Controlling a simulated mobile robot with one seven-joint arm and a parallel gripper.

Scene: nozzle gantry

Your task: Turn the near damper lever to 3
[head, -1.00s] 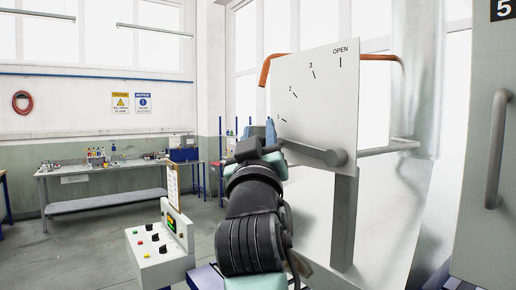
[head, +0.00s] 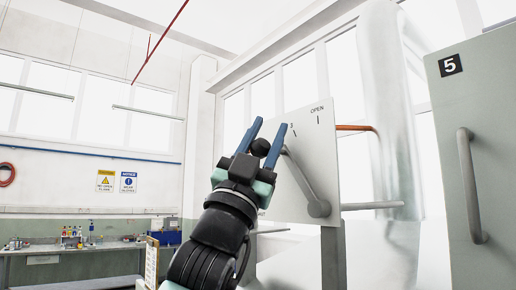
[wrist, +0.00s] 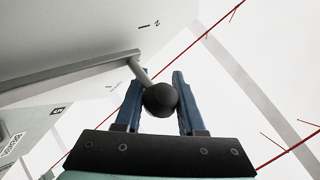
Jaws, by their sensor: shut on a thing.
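The damper lever (head: 301,182) is a grey bar on a pivot at the lower right of a pale scale plate (head: 312,152). It points up and left, short of the 3 mark on the 2 side; the 2 mark is hidden in the head view. My gripper (head: 262,142) is shut on its black ball knob (wrist: 160,99), with a blue finger on each side. The wrist view shows the lever bar (wrist: 70,76) running left from the knob. The OPEN mark is visible at the plate's top right.
A grey panel (head: 480,150) marked 5, with an upright handle (head: 470,185), stands at the right. A pale vertical duct (head: 385,100) and an orange rod (head: 354,128) are behind the plate. A workbench (head: 75,250) stands far left.

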